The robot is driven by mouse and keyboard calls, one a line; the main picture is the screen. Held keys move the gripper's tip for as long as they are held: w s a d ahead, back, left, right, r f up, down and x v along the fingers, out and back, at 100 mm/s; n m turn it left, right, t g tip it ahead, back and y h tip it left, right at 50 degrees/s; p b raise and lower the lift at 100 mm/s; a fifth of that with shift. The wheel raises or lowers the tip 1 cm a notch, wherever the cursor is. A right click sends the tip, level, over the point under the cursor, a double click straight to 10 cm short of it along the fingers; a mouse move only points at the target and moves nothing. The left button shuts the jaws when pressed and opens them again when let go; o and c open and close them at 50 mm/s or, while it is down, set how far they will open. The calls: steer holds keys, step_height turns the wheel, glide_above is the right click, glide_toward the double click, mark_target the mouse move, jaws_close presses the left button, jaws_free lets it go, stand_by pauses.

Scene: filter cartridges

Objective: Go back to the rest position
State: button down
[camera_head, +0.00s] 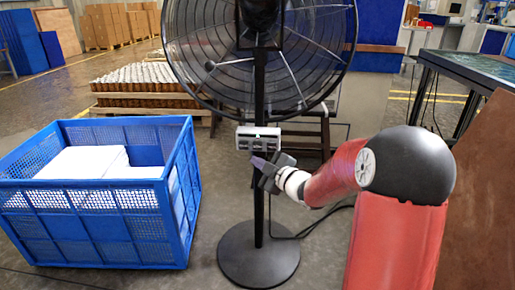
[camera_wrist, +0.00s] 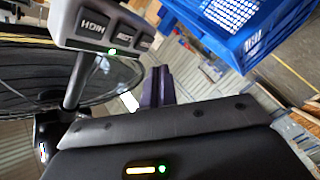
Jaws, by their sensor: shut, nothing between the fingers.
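My gripper (camera_head: 260,164) is at the end of my red arm, just below the fan's control box in the head view. Its dark purple fingers are shut together with nothing between them, and they also show in the wrist view (camera_wrist: 155,87). The control box (camera_head: 258,134) is light grey, with several dark buttons and a lit green light. In the wrist view the control box (camera_wrist: 85,18) is close beside the fingers, upside down, with one button reading HIGH. I cannot tell whether fingers and box touch.
The large black fan (camera_head: 258,200) stands upright on a round base (camera_head: 260,255). A blue crate (camera_head: 92,240) holding white items (camera_head: 85,163) stands to the left. A dark-topped table (camera_head: 468,68) is at the right. A pallet of brown goods (camera_head: 140,88) is behind.

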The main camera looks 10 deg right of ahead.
stand_by(0.4)
steer(key=s+d+r+m+g+h+p, duration=0.1)
steer(key=s+d+r+m+g+h, duration=0.1)
steer(key=s+r+m+h, duration=0.25)
steer(key=s+d+r+m+g+h+p, duration=0.1)
steer(key=s+r+m+h, duration=0.1)
steer(key=s+m+h, duration=0.45)
steer(key=s+a+f+m+g+y, duration=0.1)
steer(key=s+m+g, duration=0.1)
steer(key=s, duration=1)
steer(key=s+a+f+m+g+y, duration=0.1)
steer(key=s+g, duration=0.3)
steer(key=s, duration=0.8)
steer(key=shift+s+a+m+g+y+p, duration=0.2)
steer(key=shift+a+m+g+y+p, duration=0.25)
steer(key=shift+a+m, duration=0.3)
steer(key=shift+f, duration=0.1)
